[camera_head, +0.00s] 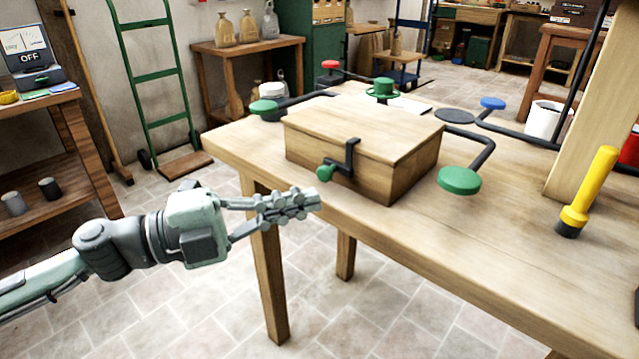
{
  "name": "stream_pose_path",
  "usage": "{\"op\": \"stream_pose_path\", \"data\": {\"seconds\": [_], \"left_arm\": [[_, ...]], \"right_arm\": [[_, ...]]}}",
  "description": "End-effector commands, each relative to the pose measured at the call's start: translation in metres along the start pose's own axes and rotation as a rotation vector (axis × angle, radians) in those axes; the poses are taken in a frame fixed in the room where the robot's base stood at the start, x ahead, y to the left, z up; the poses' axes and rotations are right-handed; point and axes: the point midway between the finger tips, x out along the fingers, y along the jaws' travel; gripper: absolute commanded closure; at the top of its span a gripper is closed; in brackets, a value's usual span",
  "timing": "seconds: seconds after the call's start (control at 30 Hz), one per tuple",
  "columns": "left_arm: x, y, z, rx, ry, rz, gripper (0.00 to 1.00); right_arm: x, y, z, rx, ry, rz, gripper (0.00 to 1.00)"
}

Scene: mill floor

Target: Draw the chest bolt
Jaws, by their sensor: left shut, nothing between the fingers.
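A closed wooden chest (365,138) sits on the table. On its front face is a dark metal bolt (350,158) with a green knob (326,174) at its left end. My left gripper (315,201) is shut with nothing in it. In the picture its fingertips lie just below and left of the green knob, in front of the table's edge; how far apart they are in depth is hard to tell. My right gripper is not in view.
The wooden table (480,235) carries green-knobbed levers (460,180), a blue-knobbed lever (492,103) and a yellow-handled tool (590,190) near a wooden post. A green hand truck (150,80) stands behind left. Floor before the table is clear.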

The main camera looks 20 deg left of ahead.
Motion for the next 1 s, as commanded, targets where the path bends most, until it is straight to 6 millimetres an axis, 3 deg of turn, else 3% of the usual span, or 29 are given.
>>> {"op": "stream_pose_path", "data": {"seconds": [0.3,0.57,0.67,1.0], "left_arm": [[0.038,-0.002,0.0,0.001,0.001,-0.002,1.0],[0.056,-0.002,0.0,0.002,0.0,0.0,1.0],[0.049,0.001,0.016,-0.001,-0.006,0.0,1.0],[0.041,0.001,0.038,-0.001,-0.001,0.001,1.0]], "right_arm": [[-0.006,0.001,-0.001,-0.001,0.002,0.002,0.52],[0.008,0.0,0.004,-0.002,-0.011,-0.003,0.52],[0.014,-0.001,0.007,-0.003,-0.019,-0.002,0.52],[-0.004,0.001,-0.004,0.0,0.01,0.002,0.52]]}}
